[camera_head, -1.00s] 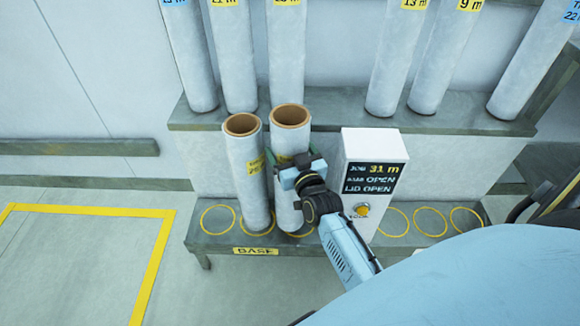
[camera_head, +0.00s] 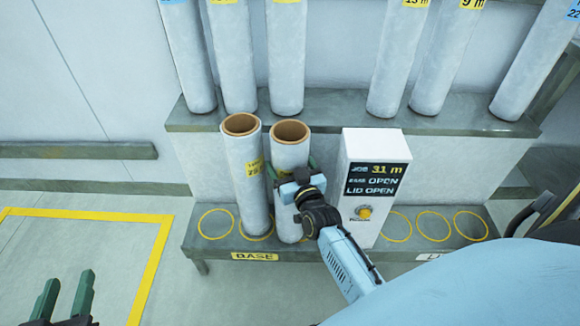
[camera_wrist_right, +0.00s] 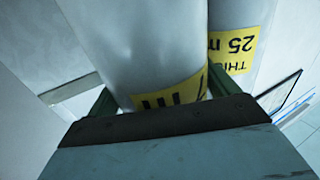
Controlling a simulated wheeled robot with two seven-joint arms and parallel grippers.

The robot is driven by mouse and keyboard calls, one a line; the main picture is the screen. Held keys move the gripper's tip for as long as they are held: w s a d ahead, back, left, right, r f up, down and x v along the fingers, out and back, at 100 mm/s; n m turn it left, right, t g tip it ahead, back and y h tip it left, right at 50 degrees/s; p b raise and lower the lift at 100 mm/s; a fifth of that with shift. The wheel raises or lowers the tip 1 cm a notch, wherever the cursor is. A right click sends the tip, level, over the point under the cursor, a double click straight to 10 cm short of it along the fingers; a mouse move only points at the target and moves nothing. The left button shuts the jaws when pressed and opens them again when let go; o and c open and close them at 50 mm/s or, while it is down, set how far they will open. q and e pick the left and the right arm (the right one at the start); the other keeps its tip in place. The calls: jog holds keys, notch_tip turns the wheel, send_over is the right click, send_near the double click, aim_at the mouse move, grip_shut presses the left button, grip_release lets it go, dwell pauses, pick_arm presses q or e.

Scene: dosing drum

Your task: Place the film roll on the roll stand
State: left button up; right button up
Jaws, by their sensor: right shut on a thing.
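My right gripper (camera_head: 300,182) is shut around a grey-white film roll (camera_head: 289,211) with an open brown core. It holds the roll upright, low over the lower shelf marked BASE (camera_head: 215,254); whether the roll's bottom touches the shelf cannot be told. In the right wrist view the held roll (camera_wrist_right: 145,45) fills the space between the green fingers, its yellow label partly hidden. A second roll (camera_head: 246,190) stands just left of it on the shelf, and its label reads 25 m in the wrist view (camera_wrist_right: 232,45). My left gripper (camera_head: 64,297) is open and empty at the lower left.
A white panel (camera_head: 364,215) reading JOB 31 m, BASE OPEN, LID OPEN stands right of the rolls. Yellow rings (camera_head: 216,238) mark shelf places, with several empty ones right of the panel. More rolls stand on the upper shelf (camera_head: 335,115).

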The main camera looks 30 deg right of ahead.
pick_arm(q)
jog(key=shift+r, duration=0.2)
pick_arm(e)
jog(key=shift+r, duration=0.2)
pick_arm(q)
jog(key=shift+d+r, duration=0.1)
jog(key=shift+r, duration=0.05)
pick_arm(e)
jog(key=shift+f, duration=0.1)
jog(key=o, duration=1.9)
jog(key=shift+f, duration=0.15)
